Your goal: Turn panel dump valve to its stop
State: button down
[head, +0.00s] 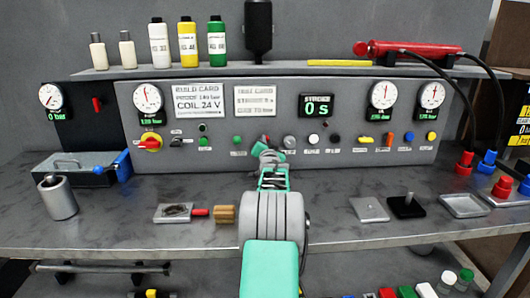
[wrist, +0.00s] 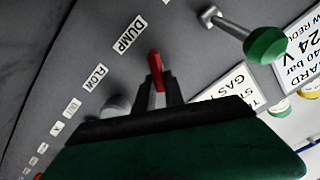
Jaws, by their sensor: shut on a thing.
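In the wrist view the dump valve's red handle (wrist: 156,72) stands out from the grey panel, beside the label DUMP (wrist: 130,34). My gripper (wrist: 157,92) has its two dark fingers shut on this handle, one on each side. The tip of the handle shows beyond the fingers; its base is partly hidden. In the head view my gripper (head: 268,152) reaches the lower middle of the panel (head: 340,150) and hides most of the valve there.
A green knob on a metal stem (wrist: 265,44) juts out near the handle. A grey knob (wrist: 118,104) sits by the FLOW label (wrist: 95,78). More switches line the panel. A wooden block (head: 224,214) and a metal plate (head: 370,209) lie on the bench.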

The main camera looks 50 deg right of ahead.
jog(key=m+b, duration=0.2)
jog(key=m, duration=0.2)
jog(key=f+m+b, duration=0.1)
jog(key=m+b, duration=0.4)
jog(key=m, duration=0.2)
jog(key=shift+s+d+f+m+b, duration=0.2)
jog(key=shift+s+d+m+b, duration=0.1)
jog(key=shift+s+b, duration=0.1)
dwell(0.3)
jog(key=c, duration=1.4)
grip_release()
jog(key=shift+w, duration=0.1)
jog(key=shift+c, duration=0.2)
jog(key=shift+a, duration=0.1)
jog(key=v, duration=0.7)
jog(key=shift+s+a+b, duration=0.25)
jog(key=shift+s+b, duration=0.05)
jog(key=shift+b, duration=0.05)
